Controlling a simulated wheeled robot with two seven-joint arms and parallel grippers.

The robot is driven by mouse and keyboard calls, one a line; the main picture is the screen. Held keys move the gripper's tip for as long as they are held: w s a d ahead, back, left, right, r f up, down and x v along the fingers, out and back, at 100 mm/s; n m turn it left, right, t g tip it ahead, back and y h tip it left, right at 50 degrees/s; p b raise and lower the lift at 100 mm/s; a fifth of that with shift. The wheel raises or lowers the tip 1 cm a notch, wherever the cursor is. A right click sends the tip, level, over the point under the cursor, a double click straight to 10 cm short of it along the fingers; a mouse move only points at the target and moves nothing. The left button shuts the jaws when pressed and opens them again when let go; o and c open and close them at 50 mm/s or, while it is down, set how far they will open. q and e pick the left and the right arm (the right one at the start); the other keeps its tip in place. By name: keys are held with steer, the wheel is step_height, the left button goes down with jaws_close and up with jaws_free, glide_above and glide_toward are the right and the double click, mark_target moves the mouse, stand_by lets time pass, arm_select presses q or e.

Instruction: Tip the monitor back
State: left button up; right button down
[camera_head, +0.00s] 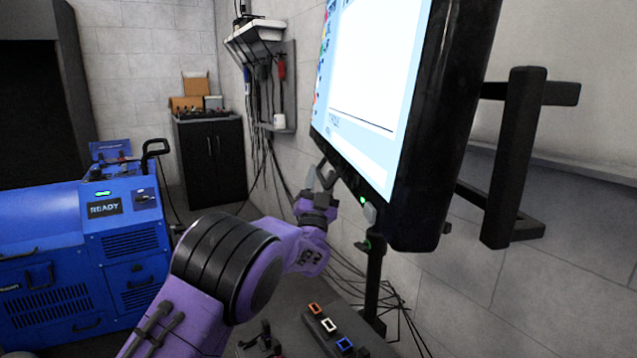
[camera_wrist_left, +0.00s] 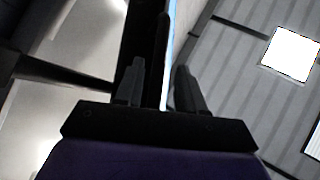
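The monitor (camera_head: 362,85) is a large screen with a thick black housing, on a black stand at the right of the head view. Its screen is lit and faces left. My left gripper (camera_head: 319,180) is at the lower edge of the monitor, toward its far end. In the left wrist view, its two dark fingers (camera_wrist_left: 160,88) stand apart, one on each side of the monitor's edge (camera_wrist_left: 157,60). I see no clear grip on the edge; whether a finger touches it is hard to tell. My right gripper is not in view.
A black bracket frame (camera_head: 515,155) is behind the monitor. A blue machine (camera_head: 125,240) marked READY stands at the left. A black cabinet (camera_head: 212,160) with boxes is at the back. Cables (camera_head: 340,262) hang along the wall and floor. A dark surface with coloured blocks (camera_head: 329,324) lies below.

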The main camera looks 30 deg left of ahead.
arm_select(q)
steer(key=b+v, duration=0.1)
steer(key=v, duration=0.9)
steer(key=shift+s, duration=0.3)
steer(key=shift+a+f, duration=0.1)
steer(key=shift+f, duration=0.1)
